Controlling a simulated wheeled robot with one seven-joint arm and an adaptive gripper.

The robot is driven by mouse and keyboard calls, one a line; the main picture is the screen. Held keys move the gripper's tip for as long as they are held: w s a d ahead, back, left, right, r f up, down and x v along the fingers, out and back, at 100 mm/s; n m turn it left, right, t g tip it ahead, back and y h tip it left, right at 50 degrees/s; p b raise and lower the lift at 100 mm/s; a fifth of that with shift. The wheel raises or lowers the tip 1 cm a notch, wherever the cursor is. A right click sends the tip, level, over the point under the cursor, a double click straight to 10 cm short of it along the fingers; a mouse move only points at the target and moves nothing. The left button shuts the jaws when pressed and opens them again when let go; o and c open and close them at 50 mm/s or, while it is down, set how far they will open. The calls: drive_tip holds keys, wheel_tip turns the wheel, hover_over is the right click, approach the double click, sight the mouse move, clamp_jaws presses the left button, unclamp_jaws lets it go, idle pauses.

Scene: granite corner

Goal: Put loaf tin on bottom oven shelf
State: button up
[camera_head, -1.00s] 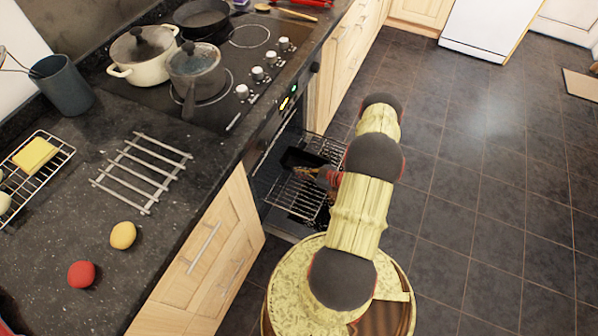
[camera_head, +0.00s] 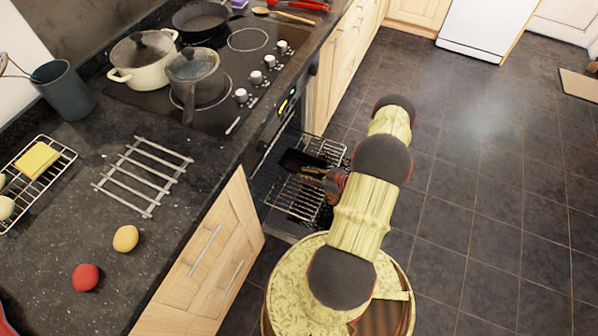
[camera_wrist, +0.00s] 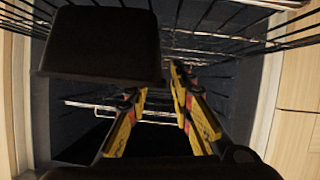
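The loaf tin (camera_head: 296,158) is a black tin inside the open oven, over the wire shelves; in the wrist view it is a dark block (camera_wrist: 100,45) at upper left. Which shelf bears it is hard to tell. My gripper (camera_head: 328,178) is at the oven mouth, right of the tin. In the wrist view its yellow fingers (camera_wrist: 157,80) are spread with a gap between them, near the tin's lower right corner, and nothing shows held between them. The lower wire shelf (camera_head: 292,203) shows below the tin in the head view.
An upper wire rack (camera_head: 328,148) is in the oven. The granite counter (camera_head: 150,235) above holds a metal trivet (camera_head: 143,174), a red fruit (camera_head: 86,277) and a yellow fruit (camera_head: 125,238). Pots stand on the hob. The tiled floor at right is clear.

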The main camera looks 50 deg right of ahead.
drive_tip(key=p+v, duration=0.1)
drive_tip(key=v, duration=0.6)
drive_tip(key=shift+s+r+p, duration=0.2)
drive_tip(key=shift+s+p, duration=0.1)
drive_tip(key=shift+p, duration=0.1)
drive_tip(key=shift+s+d, duration=0.1)
drive_tip(key=shift+d, duration=0.05)
